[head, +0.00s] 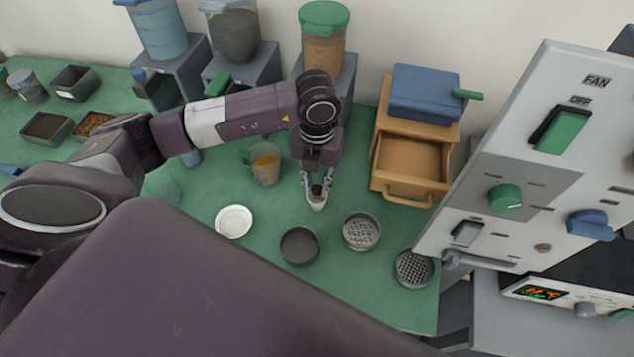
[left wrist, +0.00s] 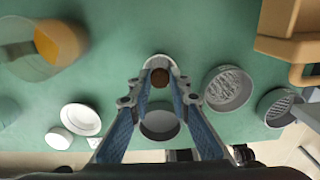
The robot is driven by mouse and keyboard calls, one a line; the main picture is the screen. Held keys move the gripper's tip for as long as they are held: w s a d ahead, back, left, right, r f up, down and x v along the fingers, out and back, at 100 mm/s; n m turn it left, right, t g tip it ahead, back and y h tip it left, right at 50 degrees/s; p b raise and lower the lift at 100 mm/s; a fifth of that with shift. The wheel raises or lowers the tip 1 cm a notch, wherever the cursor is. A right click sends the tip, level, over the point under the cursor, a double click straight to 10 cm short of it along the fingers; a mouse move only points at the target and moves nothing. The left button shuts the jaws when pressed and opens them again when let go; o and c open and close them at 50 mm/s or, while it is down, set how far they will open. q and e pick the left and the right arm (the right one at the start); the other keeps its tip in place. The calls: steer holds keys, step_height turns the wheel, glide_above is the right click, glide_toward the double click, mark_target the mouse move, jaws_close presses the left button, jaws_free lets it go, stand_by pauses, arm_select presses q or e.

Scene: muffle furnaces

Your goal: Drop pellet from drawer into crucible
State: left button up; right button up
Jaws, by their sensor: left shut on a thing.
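My left gripper (head: 316,192) points down over the green bench, its fingers closed around a small dark brown pellet (left wrist: 160,77). A pale, rounded cup-like shape (head: 316,205) shows right at the fingertips; I cannot tell whether it is the crucible below or part of the fingertips. The wooden drawer (head: 395,193) is pulled open to the right of the gripper, under a blue-topped box, and its visible floor looks bare. The gripper is outside the drawer. My right gripper is not in view.
A dark round dish (head: 300,246), a sieve (head: 361,231), a mesh dish (head: 413,268) and a white dish (head: 234,221) lie in front. A jug with orange contents (head: 264,165) stands left. The furnace panel (head: 530,160) rises at right. Hoppers line the wall.

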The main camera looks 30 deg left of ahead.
arm_select(q)
steer(key=o, duration=0.7)
steer(key=shift+o, duration=0.3)
steer(key=shift+r+p, duration=1.8)
steer(key=shift+r, duration=1.2)
